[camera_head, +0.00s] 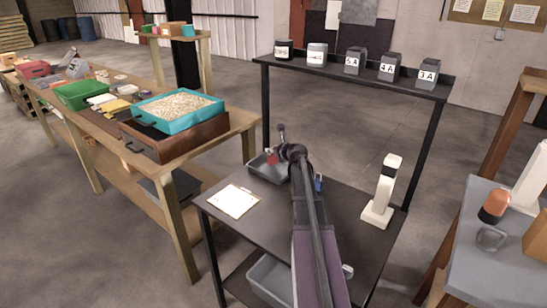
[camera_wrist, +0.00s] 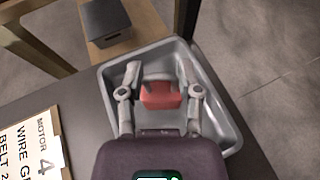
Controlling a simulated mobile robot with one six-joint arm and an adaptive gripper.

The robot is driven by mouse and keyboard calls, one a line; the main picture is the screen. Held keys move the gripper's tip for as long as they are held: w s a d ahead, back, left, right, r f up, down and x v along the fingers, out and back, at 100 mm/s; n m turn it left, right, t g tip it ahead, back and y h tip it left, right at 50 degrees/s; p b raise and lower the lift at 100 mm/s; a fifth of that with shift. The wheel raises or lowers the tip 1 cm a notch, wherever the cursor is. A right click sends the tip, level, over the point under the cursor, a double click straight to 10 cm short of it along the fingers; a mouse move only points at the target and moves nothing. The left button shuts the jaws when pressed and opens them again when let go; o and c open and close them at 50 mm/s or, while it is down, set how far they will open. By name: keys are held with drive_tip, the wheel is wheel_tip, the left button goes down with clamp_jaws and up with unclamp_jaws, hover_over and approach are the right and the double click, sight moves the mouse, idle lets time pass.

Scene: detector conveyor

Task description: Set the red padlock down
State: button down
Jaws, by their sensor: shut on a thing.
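The red padlock (camera_wrist: 161,94) sits between the two fingers of my gripper (camera_wrist: 160,80) in the wrist view. My gripper is shut on it, one finger on each side. A grey tray (camera_wrist: 226,122) lies under the padlock and the fingers; the gap between padlock and tray floor is hard to judge. In the head view, my gripper (camera_head: 277,155) and the small red padlock (camera_head: 271,158) show at the grey tray (camera_head: 257,170), at the back left of the dark table (camera_head: 262,229). My arm hides part of the tray's right side.
A clipboard (camera_head: 233,201) lies left of my arm. A small blue object (camera_head: 318,182) and a white upright device (camera_head: 383,195) stand to the right. Labelled containers (camera_head: 354,60) line the shelf above the table. A wooden bench (camera_head: 182,147) stands at left.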

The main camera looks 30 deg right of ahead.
drive_tip(key=shift+f+b, duration=1.5)
drive_tip(key=shift+f, duration=0.15)
drive_tip(key=shift+f, duration=0.2)
drive_tip(key=shift+c, duration=1.5)
unclamp_jaws()
drive_tip(key=shift+r, duration=0.1)
drive_tip(key=shift+r, duration=0.15)
drive_tip(key=shift+s+r, duration=0.15)
drive_tip(key=shift+s, duration=0.05)
drive_tip(key=p+v, duration=0.4)
drive_tip(key=v, duration=0.7)
drive_tip(key=shift+s+p, duration=0.25)
drive_tip(key=shift+p, duration=0.1)
drive_tip(key=shift+r, duration=0.1)
